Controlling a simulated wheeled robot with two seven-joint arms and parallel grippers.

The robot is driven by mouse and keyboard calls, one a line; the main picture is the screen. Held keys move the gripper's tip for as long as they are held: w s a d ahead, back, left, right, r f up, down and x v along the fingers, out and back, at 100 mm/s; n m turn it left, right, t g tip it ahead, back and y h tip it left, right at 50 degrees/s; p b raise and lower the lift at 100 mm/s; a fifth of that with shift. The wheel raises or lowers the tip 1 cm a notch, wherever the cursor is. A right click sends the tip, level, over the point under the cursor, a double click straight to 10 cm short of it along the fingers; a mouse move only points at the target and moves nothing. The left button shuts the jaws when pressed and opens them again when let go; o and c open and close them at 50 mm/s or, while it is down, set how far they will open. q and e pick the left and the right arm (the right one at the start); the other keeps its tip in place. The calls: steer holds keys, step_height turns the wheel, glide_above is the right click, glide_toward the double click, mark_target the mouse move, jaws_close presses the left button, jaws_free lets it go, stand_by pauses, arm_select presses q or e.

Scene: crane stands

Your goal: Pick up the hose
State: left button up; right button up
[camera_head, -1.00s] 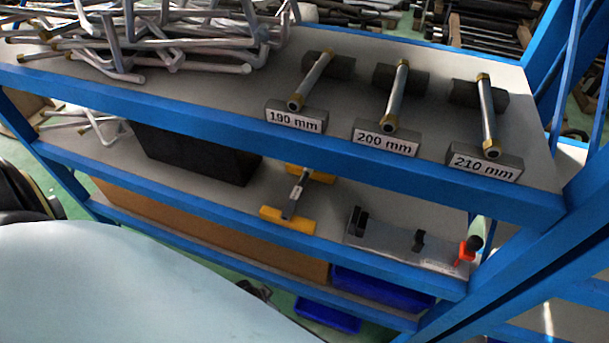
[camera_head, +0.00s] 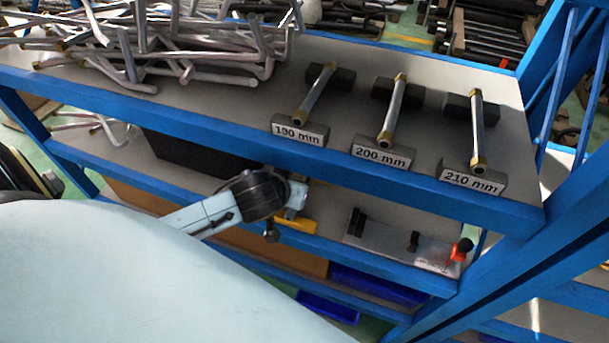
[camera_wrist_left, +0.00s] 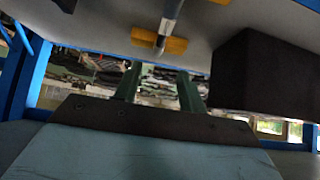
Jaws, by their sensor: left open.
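Three short metal hoses with brass ends lie in dark cradles on the top shelf, labelled 190 mm (camera_head: 318,94), 200 mm (camera_head: 393,112) and 210 mm (camera_head: 477,130). On the middle shelf a metal rod (camera_wrist_left: 170,14) rests on yellow supports (camera_wrist_left: 160,39); in the head view my left arm largely covers it and one yellow support (camera_head: 298,225) shows. My left gripper (camera_wrist_left: 158,80) is open and empty, its fingers apart and pointing towards the rod, short of it. In the head view its fingers cannot be made out. My right gripper is not in view.
Bent metal pipes (camera_head: 190,50) are piled on the top shelf's left. A black box (camera_head: 190,155) stands on the middle shelf, left of the rod. A grey plate fixture with an orange part (camera_head: 405,245) lies to the right. Blue shelf edges and posts (camera_head: 570,225) bound the space.

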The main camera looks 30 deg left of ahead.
mark_target(307, 178)
arm_select(q)
steer(key=x, duration=1.3)
steer(key=shift+a+r, duration=0.1)
steer(key=shift+a, duration=0.05)
steer(key=shift+c, duration=0.2)
jaws_close()
